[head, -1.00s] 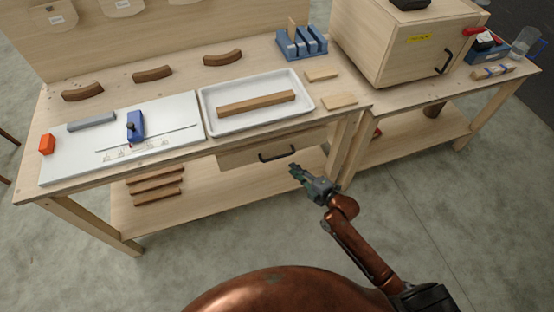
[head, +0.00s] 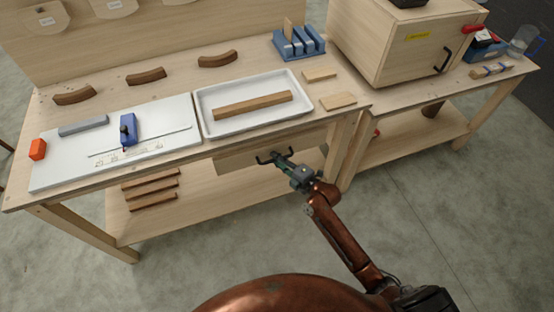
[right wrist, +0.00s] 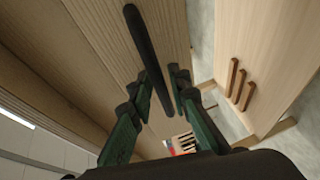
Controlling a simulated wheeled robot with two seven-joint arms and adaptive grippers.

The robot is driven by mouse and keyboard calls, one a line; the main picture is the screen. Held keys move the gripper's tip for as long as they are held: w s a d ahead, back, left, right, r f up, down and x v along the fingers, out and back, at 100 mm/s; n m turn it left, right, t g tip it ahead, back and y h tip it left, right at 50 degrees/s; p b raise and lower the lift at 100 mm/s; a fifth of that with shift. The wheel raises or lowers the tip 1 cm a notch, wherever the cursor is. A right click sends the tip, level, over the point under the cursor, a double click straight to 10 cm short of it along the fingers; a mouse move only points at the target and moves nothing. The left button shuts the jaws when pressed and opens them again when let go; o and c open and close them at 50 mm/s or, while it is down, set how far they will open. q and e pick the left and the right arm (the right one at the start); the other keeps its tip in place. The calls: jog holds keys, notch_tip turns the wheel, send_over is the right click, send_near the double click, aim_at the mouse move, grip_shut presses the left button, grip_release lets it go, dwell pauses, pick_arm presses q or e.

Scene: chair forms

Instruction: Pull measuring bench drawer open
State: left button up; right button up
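The measuring bench (head: 60,188) has a pale wood drawer (head: 235,160) under its top, with a black bar handle (head: 263,158). The drawer front looks shut under the bench edge. My right gripper (head: 279,159) is at the handle's right part, partly covering it. In the right wrist view the handle (right wrist: 146,50) runs lengthwise into the space between the green fingers of the right gripper (right wrist: 160,92). The fingers stand apart on either side of the bar, with gaps showing. My left gripper is not in view.
On the bench top are a white tray (head: 205,128) with a wood strip, a white board (head: 60,170) and a blue rack (head: 300,42). Wood strips (head: 150,190) lie on the lower shelf. A second bench with a cabinet (head: 385,50) adjoins right. The front floor is clear.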

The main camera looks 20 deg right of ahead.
jog(key=shift+c, duration=0.4)
grip_shut()
jog(key=shift+s, duration=0.1)
